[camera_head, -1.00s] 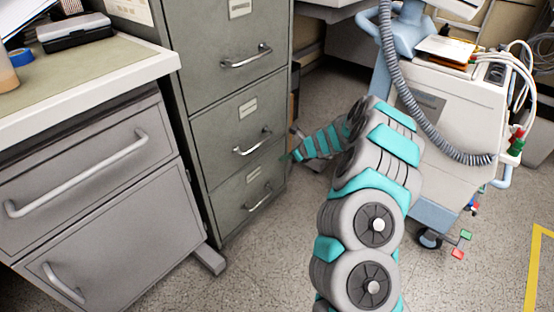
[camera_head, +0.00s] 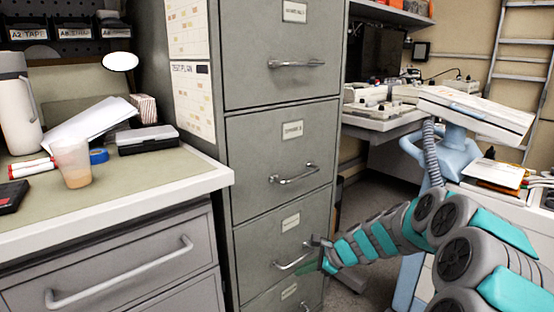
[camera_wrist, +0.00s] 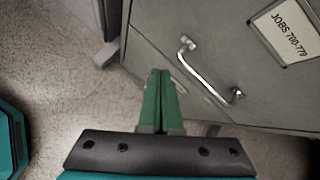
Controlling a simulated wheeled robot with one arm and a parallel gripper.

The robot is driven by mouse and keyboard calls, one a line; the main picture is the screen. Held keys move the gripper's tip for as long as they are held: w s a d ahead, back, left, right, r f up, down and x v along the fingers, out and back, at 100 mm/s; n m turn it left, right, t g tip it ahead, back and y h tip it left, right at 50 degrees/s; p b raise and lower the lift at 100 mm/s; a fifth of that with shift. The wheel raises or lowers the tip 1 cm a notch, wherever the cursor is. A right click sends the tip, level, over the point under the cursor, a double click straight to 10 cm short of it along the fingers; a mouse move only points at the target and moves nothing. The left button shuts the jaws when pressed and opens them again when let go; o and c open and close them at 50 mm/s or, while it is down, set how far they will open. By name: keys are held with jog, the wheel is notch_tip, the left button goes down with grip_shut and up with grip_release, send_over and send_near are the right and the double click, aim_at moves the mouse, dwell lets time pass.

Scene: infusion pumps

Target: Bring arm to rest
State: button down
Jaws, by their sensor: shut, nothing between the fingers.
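My gripper (camera_head: 318,267) is at the end of my teal and grey arm, in front of the lower drawers of the grey filing cabinet (camera_head: 282,150). In the wrist view, my gripper (camera_wrist: 160,75) has its two green fingers together with nothing between them. The fingertips point toward the cabinet's lower edge and the floor. A drawer handle (camera_wrist: 207,72) is just to the right of the fingers. I cannot tell whether the fingers touch the cabinet.
A workbench (camera_head: 110,215) with a cup (camera_head: 73,163), a bottle (camera_head: 17,105) and papers stands at left. A medical cart (camera_head: 480,112) stands at right, close to my arm. Speckled floor (camera_wrist: 50,60) is open left of the gripper.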

jog(key=s+a+r+n+g+h, duration=0.1)
jog(key=s+a+r+n, duration=0.2)
jog(key=s, duration=0.4)
jog(key=s+r+n+g, duration=0.2)
jog(key=s+n, duration=0.2)
jog(key=s, duration=0.3)
jog(key=s+a+r+n+g+h, duration=0.1)
jog(key=s+a+r+n, duration=0.2)
jog(key=s, duration=0.4)
jog(key=s+d+n+g+h, duration=0.1)
jog(key=s+d+n+h, duration=0.2)
jog(key=s, duration=0.9)
jog(key=s+d+n+g+h, duration=0.1)
jog(key=s+d+n+h, duration=0.1)
jog(key=s+d+n, duration=0.4)
jog(key=s+d, duration=0.4)
jog(key=s, duration=0.2)
jog(key=shift+s+n+h, duration=0.2)
jog(key=shift+n+h, duration=0.2)
jog(key=shift+r, duration=0.1)
